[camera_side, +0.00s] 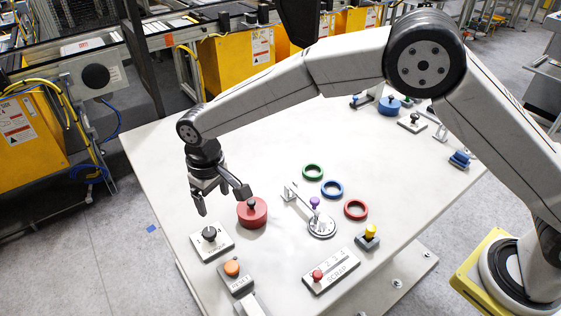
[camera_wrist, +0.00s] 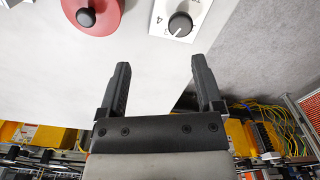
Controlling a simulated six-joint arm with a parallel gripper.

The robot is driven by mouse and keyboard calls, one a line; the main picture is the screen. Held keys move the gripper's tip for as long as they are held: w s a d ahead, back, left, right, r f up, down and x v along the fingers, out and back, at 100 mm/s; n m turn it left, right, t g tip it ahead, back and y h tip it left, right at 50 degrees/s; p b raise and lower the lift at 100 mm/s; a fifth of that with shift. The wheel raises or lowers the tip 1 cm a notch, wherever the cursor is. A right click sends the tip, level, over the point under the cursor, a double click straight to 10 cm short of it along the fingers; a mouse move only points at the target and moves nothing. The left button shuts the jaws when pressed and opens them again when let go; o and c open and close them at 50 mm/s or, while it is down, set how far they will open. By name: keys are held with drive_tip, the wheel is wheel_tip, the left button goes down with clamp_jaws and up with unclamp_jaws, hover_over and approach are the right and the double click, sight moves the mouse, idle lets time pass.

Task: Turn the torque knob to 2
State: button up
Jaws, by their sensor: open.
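The torque knob (camera_side: 209,233) is a dark round knob on a white square plate near the table's left edge. My gripper (camera_side: 222,201) is open and empty, above the table and behind the knob in the side view. In the wrist view my gripper's two fingers (camera_wrist: 158,72) point toward the top, apart from the knob, which lies beyond the right fingertip.
A red round weight with a black knob (camera_side: 252,212) stands close right of my gripper. The orange reset button (camera_side: 232,268) and scrap slider (camera_side: 331,270) are toward the front. Green (camera_side: 312,172), blue (camera_side: 332,190) and red (camera_side: 355,209) rings lie further right.

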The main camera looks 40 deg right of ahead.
sight(209, 231)
drive_tip(key=shift+s+a+f, duration=0.1)
drive_tip(key=shift+a+f, duration=0.1)
drive_tip(key=shift+a, duration=0.55)
drive_tip(key=shift+s+a+f, duration=0.1)
drive_tip(key=shift+a+f, duration=0.1)
drive_tip(key=shift+a, duration=0.5)
drive_tip(key=shift+f, duration=0.1)
drive_tip(key=shift+f, duration=3.8)
clamp_jaws()
